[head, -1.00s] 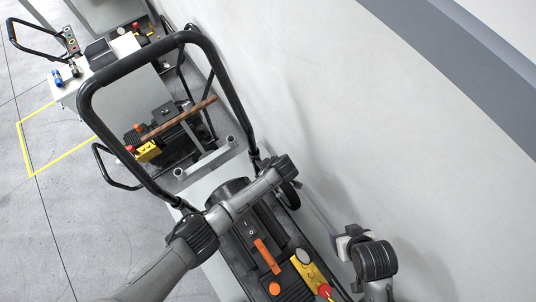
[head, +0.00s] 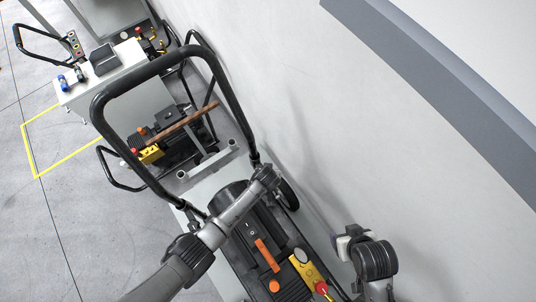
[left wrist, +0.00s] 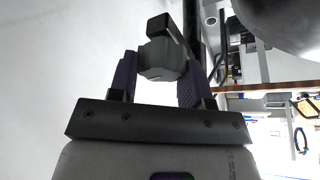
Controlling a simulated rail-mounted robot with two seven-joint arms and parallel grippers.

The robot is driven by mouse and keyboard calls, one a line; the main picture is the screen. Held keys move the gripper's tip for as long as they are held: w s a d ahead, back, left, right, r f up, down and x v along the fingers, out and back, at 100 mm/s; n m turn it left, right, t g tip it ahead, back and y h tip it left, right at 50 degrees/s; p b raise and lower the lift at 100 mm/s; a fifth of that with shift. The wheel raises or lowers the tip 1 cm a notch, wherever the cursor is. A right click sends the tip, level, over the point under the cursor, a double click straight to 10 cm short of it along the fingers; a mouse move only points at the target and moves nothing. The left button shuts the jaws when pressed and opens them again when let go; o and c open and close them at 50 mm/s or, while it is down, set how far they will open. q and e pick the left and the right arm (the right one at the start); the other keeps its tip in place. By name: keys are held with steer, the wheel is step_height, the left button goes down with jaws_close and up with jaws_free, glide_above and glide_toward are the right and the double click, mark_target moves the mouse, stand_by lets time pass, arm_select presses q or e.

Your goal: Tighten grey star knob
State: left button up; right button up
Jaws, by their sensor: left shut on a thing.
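My left gripper (head: 265,178) reaches in from the left to the lower right end of the washer's black tubular handle (head: 160,66). In the left wrist view its two purple-padded fingers (left wrist: 156,82) are shut on a grey faceted knob (left wrist: 160,58), with a black piece along its upper edge. The knob sits between the pads, beside a dark tube. In the head view the gripper and arm hide the knob. My right gripper (head: 345,243) is near the wall at the lower right, apart from the washer; its finger gap cannot be made out.
The washer's black body carries an orange switch (head: 267,255) and a red button (head: 321,287) below my left gripper. A pale wall (head: 330,150) runs close along the right. More machines stand behind, near a white box (head: 105,80). Open floor (head: 80,235) lies left.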

arm_select(q)
steer(key=m+h, duration=0.1)
steer(key=m, duration=0.3)
steer(key=shift+m+g+h+p, duration=0.3)
steer(key=shift+h+p, duration=0.1)
steer(key=shift+m+h, duration=0.3)
steer(key=shift+m, duration=0.6)
steer(key=m+g+b, duration=0.1)
steer(key=m, duration=0.1)
steer(key=shift+f+m+h, duration=0.1)
steer(key=shift+m+h, duration=0.3)
steer(key=m+g+b, duration=0.1)
steer(key=m+b, duration=0.1)
steer(key=shift+m+h, duration=0.3)
steer(key=m+g+b, duration=0.1)
steer(key=m+b, duration=0.2)
steer(key=shift+f+m, duration=0.1)
steer(key=shift+m, duration=0.2)
steer(key=m+g+b, duration=0.2)
steer(key=m+b, duration=0.1)
steer(key=m, duration=0.1)
steer(key=shift+b, duration=0.35)
steer(key=shift+m+b, duration=0.4)
steer(key=shift+m, duration=0.2)
steer(key=shift+g, duration=0.3)
steer(key=o, duration=0.9)
steer(key=shift+r, duration=0.2)
